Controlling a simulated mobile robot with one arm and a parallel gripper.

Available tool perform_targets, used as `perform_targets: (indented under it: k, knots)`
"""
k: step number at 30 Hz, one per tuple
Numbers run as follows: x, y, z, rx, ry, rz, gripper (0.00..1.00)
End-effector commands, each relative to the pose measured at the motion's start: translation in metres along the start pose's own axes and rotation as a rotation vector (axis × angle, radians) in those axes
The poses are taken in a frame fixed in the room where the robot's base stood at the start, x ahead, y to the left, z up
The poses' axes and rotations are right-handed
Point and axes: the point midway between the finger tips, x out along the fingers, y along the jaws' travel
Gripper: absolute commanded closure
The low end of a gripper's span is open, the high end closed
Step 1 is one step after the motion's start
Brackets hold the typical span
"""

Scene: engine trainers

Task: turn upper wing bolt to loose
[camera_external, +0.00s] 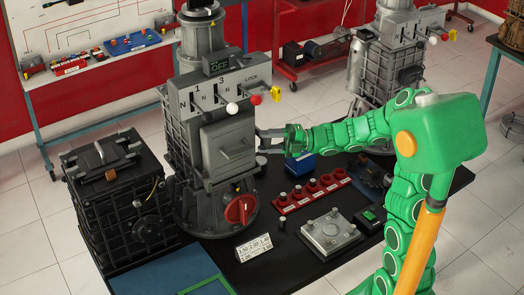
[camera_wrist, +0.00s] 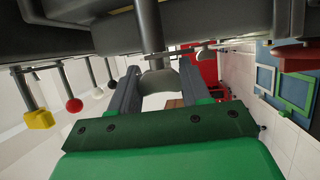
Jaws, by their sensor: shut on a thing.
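The grey gear-engine trainer (camera_external: 205,110) stands on the black table, with a grey hatch cover (camera_external: 226,142) and its bar handle (camera_external: 238,154) on the front. My gripper (camera_external: 264,138) reaches in from the right at the hatch's upper right edge. In the wrist view my gripper (camera_wrist: 160,68) has its two fingers on either side of a grey rounded piece, the upper wing bolt (camera_wrist: 158,80), and is shut on it. In the outside view the fingers largely hide this bolt, so its turned angle cannot be told. A small lower bolt (camera_external: 261,161) shows below the gripper.
Levers with white, red (camera_external: 256,100) and yellow knobs stick out just above my gripper. A red rotary knob (camera_external: 240,210) is below. A red rack (camera_external: 312,190), a blue box (camera_external: 299,165) and a metal plate (camera_external: 330,232) lie on the table under my arm.

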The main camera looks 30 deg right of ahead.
Motion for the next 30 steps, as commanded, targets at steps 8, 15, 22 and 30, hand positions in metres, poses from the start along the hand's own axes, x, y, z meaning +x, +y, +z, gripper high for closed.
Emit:
perform_targets:
  k: [8,15,22,30]
  knots:
    - [0.000,0.000,0.001,0.001,-0.002,0.000,0.28]
    - [-0.001,0.000,0.001,0.000,-0.002,0.001,0.28]
    - [-0.017,0.000,0.001,-0.001,-0.003,0.002,0.28]
    - [-0.048,-0.001,0.002,0.000,-0.005,-0.002,0.28]
